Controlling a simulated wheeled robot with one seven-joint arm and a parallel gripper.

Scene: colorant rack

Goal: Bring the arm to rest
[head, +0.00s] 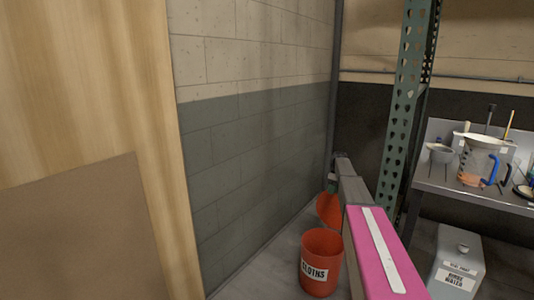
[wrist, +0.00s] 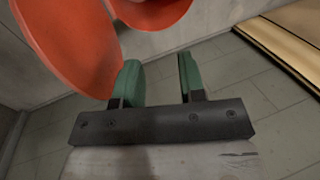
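My gripper (wrist: 158,82) shows in the wrist view with its two green fingers apart and nothing between them. Bare floor shows through the gap. An orange-red curved thing (wrist: 75,40) is close beyond the fingers, at the upper left of the wrist view; I cannot tell whether it touches them. In the head view my arm stretches away toward the far wall corner, and the fingers there are too small to read. An orange-red thing (head: 329,209) shows beside the arm's far end.
A red bucket labelled CLOTHS (head: 316,280) stands on the floor left of my arm. A block wall (head: 250,150) is on the left, with wooden panels (head: 90,80) nearer. A green rack post (head: 405,100), a shelf (head: 470,195) with a jug (head: 478,165), and a white container (head: 458,265) are right.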

